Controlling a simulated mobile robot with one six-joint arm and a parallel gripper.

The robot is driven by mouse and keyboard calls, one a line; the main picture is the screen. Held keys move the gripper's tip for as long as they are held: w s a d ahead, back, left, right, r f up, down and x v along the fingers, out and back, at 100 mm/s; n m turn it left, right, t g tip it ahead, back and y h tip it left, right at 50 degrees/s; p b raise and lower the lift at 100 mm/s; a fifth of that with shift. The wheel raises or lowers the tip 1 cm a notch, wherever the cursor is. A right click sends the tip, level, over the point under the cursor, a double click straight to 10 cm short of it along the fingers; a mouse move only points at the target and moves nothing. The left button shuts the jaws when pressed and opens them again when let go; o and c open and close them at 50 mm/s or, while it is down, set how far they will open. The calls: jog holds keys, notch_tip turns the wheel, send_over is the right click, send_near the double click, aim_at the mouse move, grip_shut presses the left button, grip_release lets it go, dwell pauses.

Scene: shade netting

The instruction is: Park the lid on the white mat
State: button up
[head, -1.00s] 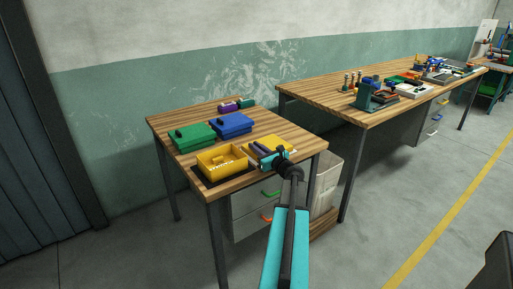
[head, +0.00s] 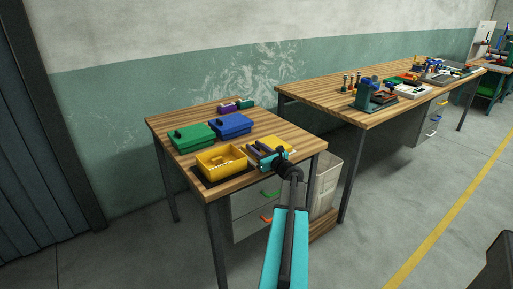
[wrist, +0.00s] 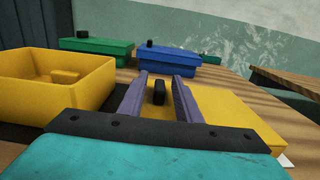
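The yellow lid (head: 281,143) lies flat near the table's right side. In the wrist view the lid (wrist: 232,112) carries a black knob (wrist: 159,92). A small white corner, likely the white mat (wrist: 287,160), shows at the lid's near right edge; the rest is hidden. My gripper (head: 256,150) is over the lid. In the wrist view my gripper (wrist: 160,76) has its two purple fingers apart, one on each side of the knob, with gaps showing. An open yellow box (head: 222,162) stands left of the lid, something yellow inside it (wrist: 68,76).
A green lidded box (head: 192,137) and a blue lidded box (head: 231,125) stand behind. Purple and teal items (head: 236,105) lie at the back edge. A dark mat (head: 203,179) lies under the yellow box. A second, cluttered workbench (head: 340,97) stands to the right.

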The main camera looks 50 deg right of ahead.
jog(key=shift+s+a+f, duration=0.1)
jog(key=shift+a+f, duration=0.1)
jog(key=shift+f, duration=0.55)
jog(key=shift+r+p, duration=0.4)
jog(key=shift+s, duration=0.1)
jog(key=b+v, duration=0.1)
jog(key=v, duration=1)
jog(key=shift+s+r, duration=0.25)
jog(key=shift+r, duration=0.2)
jog(key=shift+d, duration=0.1)
